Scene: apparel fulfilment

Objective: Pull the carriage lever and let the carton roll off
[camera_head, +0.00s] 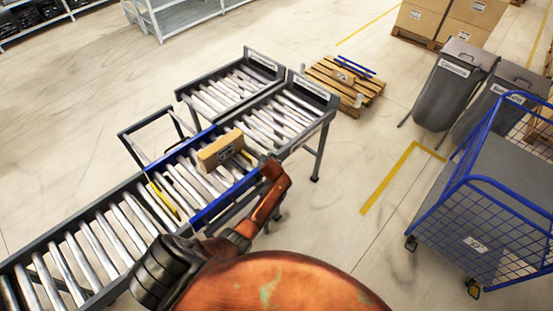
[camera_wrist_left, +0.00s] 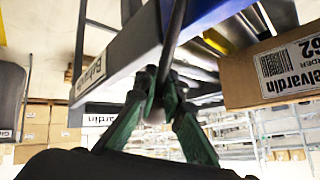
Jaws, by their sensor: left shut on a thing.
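The brown carton (camera_head: 222,150) lies on the rollers of the blue-sided carriage (camera_head: 222,202), towards its far end. It also shows large at the right of the left wrist view (camera_wrist_left: 275,75), with printed text and a label. A yellow bar (camera_head: 164,201) crosses the carriage's near end. In the left wrist view, the green fingers of my left gripper (camera_wrist_left: 160,98) are closed around a dark rod, the lever (camera_wrist_left: 175,40), beside the blue side rail (camera_wrist_left: 130,48). In the head view my orange arm hides these fingers and the lever. My right gripper is not in view.
A roller conveyor (camera_head: 62,250) leads in from lower left. Two labelled roller lanes (camera_head: 332,101) stand beyond the carriage. A pallet (camera_head: 322,78), grey bins (camera_head: 447,90) and a blue cage cart (camera_head: 420,210) stand to the right. Floor between the lanes and cart is clear.

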